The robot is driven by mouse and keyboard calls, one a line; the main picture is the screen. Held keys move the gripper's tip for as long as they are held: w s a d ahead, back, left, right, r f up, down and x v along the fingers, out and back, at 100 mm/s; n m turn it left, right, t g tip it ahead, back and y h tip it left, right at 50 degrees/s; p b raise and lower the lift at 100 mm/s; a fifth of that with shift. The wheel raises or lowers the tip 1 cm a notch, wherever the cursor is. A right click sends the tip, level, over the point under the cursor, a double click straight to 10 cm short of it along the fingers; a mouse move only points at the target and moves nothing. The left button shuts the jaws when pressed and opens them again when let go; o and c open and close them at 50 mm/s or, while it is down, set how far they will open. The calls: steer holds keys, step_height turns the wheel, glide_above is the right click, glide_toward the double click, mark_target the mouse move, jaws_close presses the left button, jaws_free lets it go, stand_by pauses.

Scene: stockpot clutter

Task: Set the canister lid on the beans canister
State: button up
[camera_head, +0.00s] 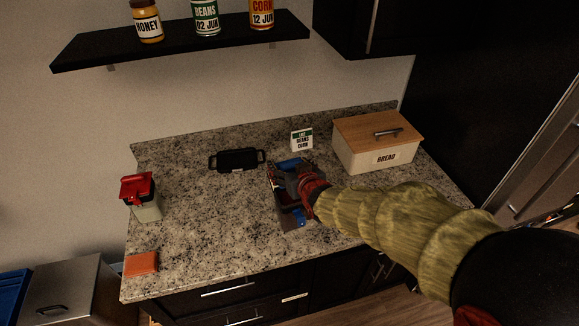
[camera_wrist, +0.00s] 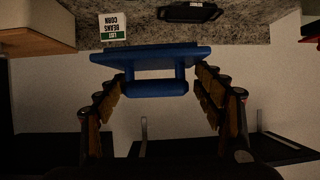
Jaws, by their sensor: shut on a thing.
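My gripper (camera_wrist: 160,82) is shut on the handle of a blue lid (camera_wrist: 150,58), which looks like the canister lid. The lid shows nearly edge-on in the wrist view, its flat plate beyond the handle. In the head view my gripper (camera_head: 287,178) is over the middle of the counter, with blue parts of the lid (camera_head: 290,163) beside it. A green-labelled can reading BEANS (camera_head: 206,15) stands on the wall shelf. No separate canister labelled beans is clear to me. Whatever lies under my gripper is largely hidden by it and my arm.
On the counter (camera_head: 200,235) are a red-topped container (camera_head: 143,195), an orange block (camera_head: 141,263), a black handled dish (camera_head: 237,160), a list card (camera_head: 301,139) and a bread box (camera_head: 376,150). The shelf (camera_head: 180,42) also holds honey (camera_head: 146,22) and corn (camera_head: 261,14). The counter's left-centre is clear.

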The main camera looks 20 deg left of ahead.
step_height(320, 180, down, 7)
steer(key=b, duration=0.6)
steer(key=shift+f+b, duration=0.2)
steer(key=shift+b, duration=0.1)
steer(key=shift+f+b, duration=0.75)
steer(key=shift+b, duration=0.2)
stand_by(0.9)
steer(key=o, duration=1.2)
steer(key=v, duration=1.2)
steer(key=shift+f, duration=0.1)
